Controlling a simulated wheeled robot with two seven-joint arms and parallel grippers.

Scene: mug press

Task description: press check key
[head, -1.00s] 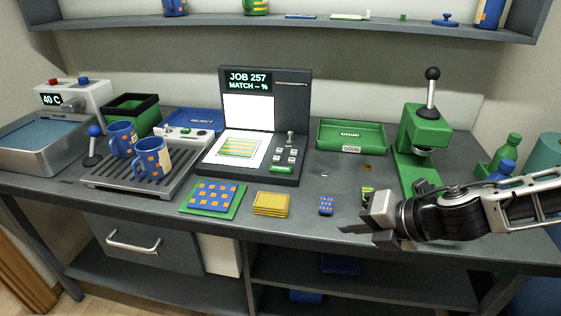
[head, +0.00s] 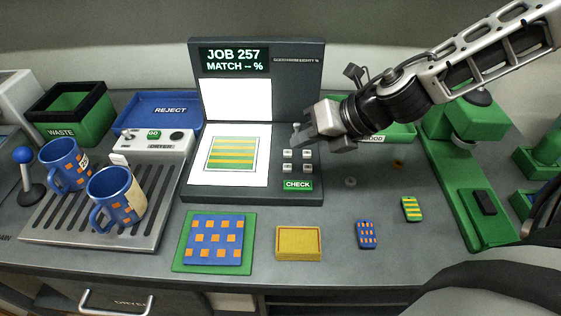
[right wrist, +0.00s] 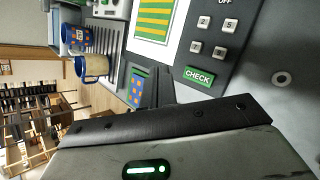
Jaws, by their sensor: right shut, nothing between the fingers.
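The green CHECK key (head: 297,185) is at the lower right of the dark console (head: 310,200), below several small grey number keys (head: 288,160). The console display reads JOB 257, MATCH -- %. My right gripper (head: 298,140) is shut and empty. In the head view it shows just above the number keys, farther back than the CHECK key; its exact height is unclear. In the right wrist view the CHECK key (right wrist: 198,77) is fully visible, to the right of the dark fingers (right wrist: 166,90). My left gripper is not in view.
Left of the console are a blue REJECT tray (head: 165,111) and a rack (head: 85,228) with two blue mugs (head: 118,195). A green press (head: 465,195) stands at right.

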